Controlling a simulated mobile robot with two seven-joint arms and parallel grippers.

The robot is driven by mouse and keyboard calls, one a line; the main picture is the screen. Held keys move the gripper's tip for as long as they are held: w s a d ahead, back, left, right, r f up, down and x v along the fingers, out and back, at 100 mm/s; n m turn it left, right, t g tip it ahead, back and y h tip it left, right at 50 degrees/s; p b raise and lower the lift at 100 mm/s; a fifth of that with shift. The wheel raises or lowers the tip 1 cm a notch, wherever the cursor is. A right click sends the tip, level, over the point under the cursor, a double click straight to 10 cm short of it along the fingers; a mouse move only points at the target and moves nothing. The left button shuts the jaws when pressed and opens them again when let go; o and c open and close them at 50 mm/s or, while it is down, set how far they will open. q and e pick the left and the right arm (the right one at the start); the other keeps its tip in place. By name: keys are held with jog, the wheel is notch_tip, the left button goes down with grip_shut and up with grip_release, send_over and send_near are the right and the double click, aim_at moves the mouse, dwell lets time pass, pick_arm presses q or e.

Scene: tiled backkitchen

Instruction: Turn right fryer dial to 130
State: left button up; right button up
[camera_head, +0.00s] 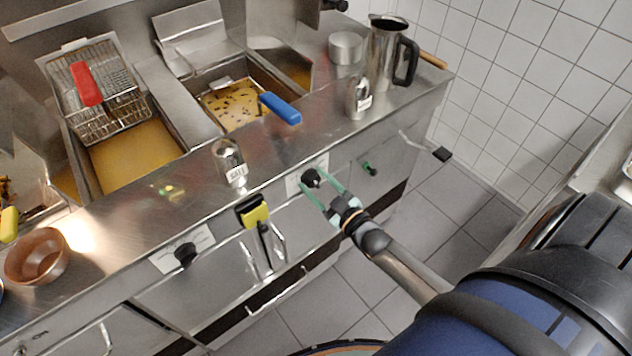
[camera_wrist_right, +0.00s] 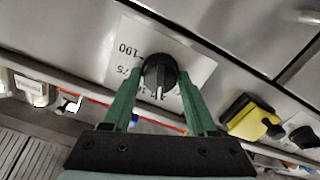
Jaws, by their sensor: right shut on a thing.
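The right fryer dial (camera_head: 311,178) is a black round knob on a white label plate on the counter's front panel. It also shows in the right wrist view (camera_wrist_right: 159,75), with a white pointer line toward the bottom of the picture. My left gripper is not in view.
The left dial (camera_head: 185,253) and a yellow-and-black item (camera_head: 254,216) are on the same front panel. Above are a blue-handled basket (camera_head: 281,108), a red-handled basket (camera_head: 87,84), shakers and a steel jug (camera_head: 386,52).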

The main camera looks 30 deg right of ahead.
jog(key=o, duration=1.4)
jog(key=shift+c, duration=0.2)
jog(key=shift+s, duration=0.1)
jog(key=s, duration=1.2)
jog(key=shift+s+d, duration=0.15)
jog(key=shift+d, duration=0.3)
jog(key=s+a+f+m+g, duration=0.1)
jog(key=s+a+f+g, duration=0.2)
jog(key=a, duration=0.4)
jog(key=s+a+f+m+g, duration=0.2)
jog(key=s+a+f+g, duration=0.2)
jog(key=a+f+g, duration=0.2)
jog(key=shift+s+a+y, duration=0.2)
jog(key=shift+a+y, duration=0.15)
jog(key=shift+y, duration=0.05)
